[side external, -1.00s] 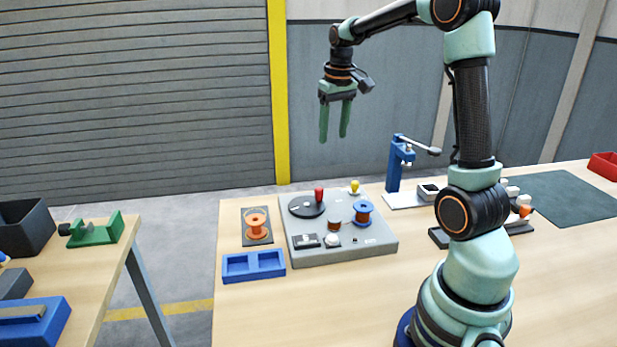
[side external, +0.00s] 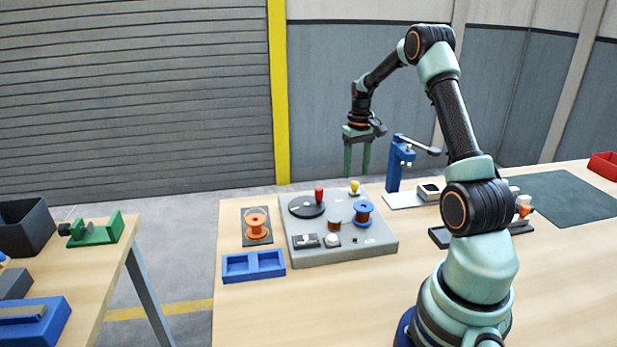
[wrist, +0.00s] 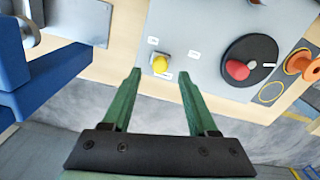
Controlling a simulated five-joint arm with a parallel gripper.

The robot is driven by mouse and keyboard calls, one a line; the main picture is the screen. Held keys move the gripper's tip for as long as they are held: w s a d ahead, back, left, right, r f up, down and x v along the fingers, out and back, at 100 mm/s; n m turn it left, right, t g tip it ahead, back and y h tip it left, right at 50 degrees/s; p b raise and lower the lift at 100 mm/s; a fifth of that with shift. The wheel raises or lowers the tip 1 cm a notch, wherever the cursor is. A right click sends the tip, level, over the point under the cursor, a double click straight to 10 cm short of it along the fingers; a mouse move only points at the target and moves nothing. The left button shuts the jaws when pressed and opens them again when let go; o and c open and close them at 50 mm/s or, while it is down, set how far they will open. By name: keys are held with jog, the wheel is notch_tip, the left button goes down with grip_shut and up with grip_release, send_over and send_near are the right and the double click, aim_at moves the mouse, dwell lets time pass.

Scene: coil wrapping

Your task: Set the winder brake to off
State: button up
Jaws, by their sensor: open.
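The grey winder panel (side external: 345,252) lies on the wooden table. A small lever with a yellow knob (side external: 354,186) stands at its far edge, and I take it for the brake. In the wrist view the yellow knob (wrist: 160,64) has small white labels around it, too small to read. My gripper (side external: 357,172) is open and empty, pointing down, with its fingertips just above the knob in the side view. In the wrist view the knob appears between the fingertips of my gripper (wrist: 160,75). I cannot tell the exact height gap.
A black disc with a red handle (side external: 319,194) is left of the lever. A blue spool (side external: 363,209) and an orange spool (side external: 257,226) are nearby. A blue press (side external: 396,165) stands close on the right. A blue tray (side external: 254,266) lies in front.

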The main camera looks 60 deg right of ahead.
aim_at(355, 182)
jog(key=shift+f, duration=1.75)
grip_shut()
